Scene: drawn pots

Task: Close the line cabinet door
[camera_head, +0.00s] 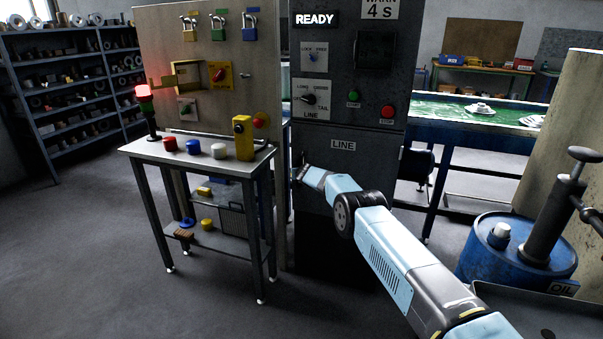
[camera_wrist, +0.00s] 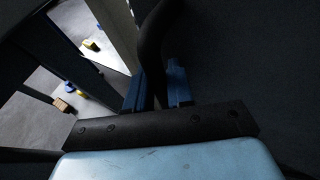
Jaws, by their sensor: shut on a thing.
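The line cabinet (camera_head: 350,100) is a tall dark grey panel. Its lower door (camera_head: 345,185) carries a LINE label. The door looks nearly flush with the cabinet front, but I cannot tell whether a gap is left. My gripper (camera_head: 299,173) is at the door's left edge, at the end of my pale blue arm. In the wrist view, the blue fingers of my gripper (camera_wrist: 157,90) are shut around a dark curved handle (camera_wrist: 157,42). The dark door surface (camera_wrist: 245,60) fills the right side there. The cabinet's inside is hidden.
A small metal table (camera_head: 140,150) with coloured buttons and a red lamp stands left of the door. A beige padlock board (camera_head: 165,50) is behind it. A blue oil drum (camera_head: 480,250) stands at the right. The floor at the front left is clear.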

